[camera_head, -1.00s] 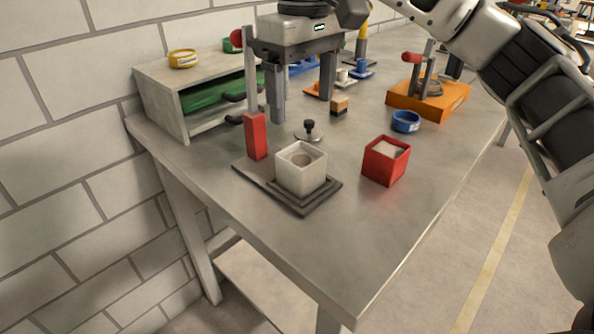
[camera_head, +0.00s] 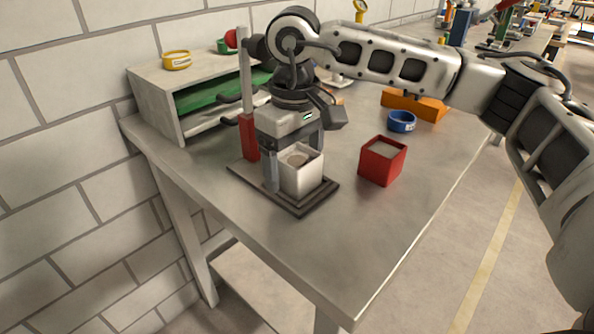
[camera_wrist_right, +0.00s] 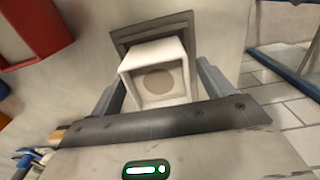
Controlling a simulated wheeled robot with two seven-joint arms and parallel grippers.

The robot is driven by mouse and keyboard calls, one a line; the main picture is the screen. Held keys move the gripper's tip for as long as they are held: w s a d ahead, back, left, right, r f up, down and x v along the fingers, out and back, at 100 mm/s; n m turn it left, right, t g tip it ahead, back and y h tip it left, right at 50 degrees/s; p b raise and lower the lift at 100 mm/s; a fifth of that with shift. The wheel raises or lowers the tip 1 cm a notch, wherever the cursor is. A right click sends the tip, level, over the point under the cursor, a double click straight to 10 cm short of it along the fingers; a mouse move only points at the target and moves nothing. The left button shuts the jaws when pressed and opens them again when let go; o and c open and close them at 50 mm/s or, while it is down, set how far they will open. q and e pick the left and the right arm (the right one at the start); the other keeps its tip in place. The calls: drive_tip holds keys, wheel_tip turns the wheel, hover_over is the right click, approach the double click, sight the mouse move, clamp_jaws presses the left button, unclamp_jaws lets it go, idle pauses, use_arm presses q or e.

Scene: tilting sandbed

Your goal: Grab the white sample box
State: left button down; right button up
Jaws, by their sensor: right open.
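The white sample box (camera_head: 308,177) is an open-topped cube standing upright on the dark stepped plate (camera_head: 300,207) near the table's front left corner. It has a brownish round patch inside, seen clearly in the wrist view, where the box (camera_wrist_right: 152,58) sits between the two fingers. My right gripper (camera_head: 292,168) is open and lowered over the box, with one finger on each side of it. Whether the fingers touch its walls cannot be told. The gripper body hides part of the box's top and back in the head view. My left gripper is not in view.
A red post (camera_head: 249,138) stands close behind the gripper at the left. A red open box (camera_head: 383,162) stands to the right, with a blue ring (camera_head: 402,121) and an orange base (camera_head: 414,105) beyond. A shelf (camera_head: 152,103) stands against the wall. The front tabletop is clear.

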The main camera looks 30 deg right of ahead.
drive_tip(key=shift+r, duration=0.1)
drive_tip(key=c, duration=1.3)
